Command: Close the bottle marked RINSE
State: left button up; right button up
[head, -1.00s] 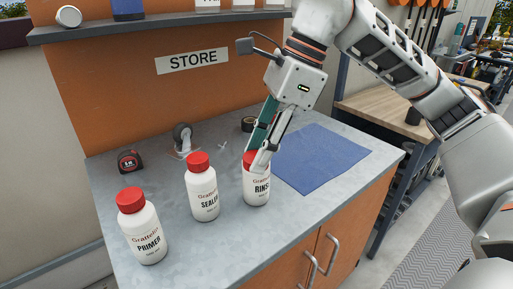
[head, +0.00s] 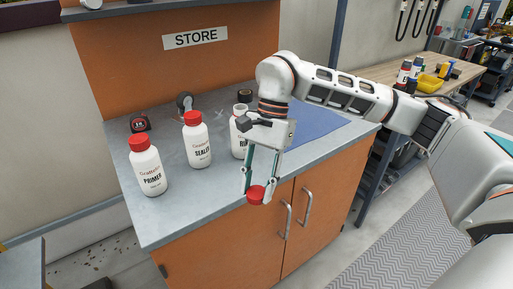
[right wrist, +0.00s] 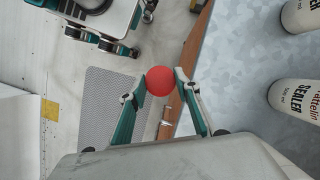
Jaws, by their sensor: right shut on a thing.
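The bottle marked RINSE (head: 239,146) stands upright on the grey counter, with its white neck bare and open; my right gripper's body hides part of its label. My right gripper (head: 258,191) points down in front of the counter's front edge, shut on a red cap (head: 256,195). In the right wrist view the cap (right wrist: 160,81) sits between the two fingertips (right wrist: 161,84), clear of the counter. The cap is apart from the bottle, lower and nearer in the head view. My left gripper is not in view.
The SEALER bottle (head: 197,146) and PRIMER bottle (head: 148,168) stand left of RINSE, both with red caps. Cabinet doors with handles (head: 285,218) are below.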

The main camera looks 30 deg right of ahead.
pick_arm(q)
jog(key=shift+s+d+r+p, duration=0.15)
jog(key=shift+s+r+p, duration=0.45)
jog(key=shift+p, duration=0.5)
pick_arm(e)
jog(key=s+d+f+n+g+h, duration=0.1)
jog(key=s+f+n, duration=0.1)
jog(key=f+n, duration=0.3)
jog(key=s+d+f+n+g+h, duration=0.1)
jog(key=s+f+n+h, duration=0.1)
jog(key=f+n, duration=0.4)
notch_tip(320, 180, down, 5)
jog(key=shift+s+d+f+h, duration=0.1)
jog(key=shift+s+d+h, duration=0.15)
jog(key=shift+s, duration=0.45)
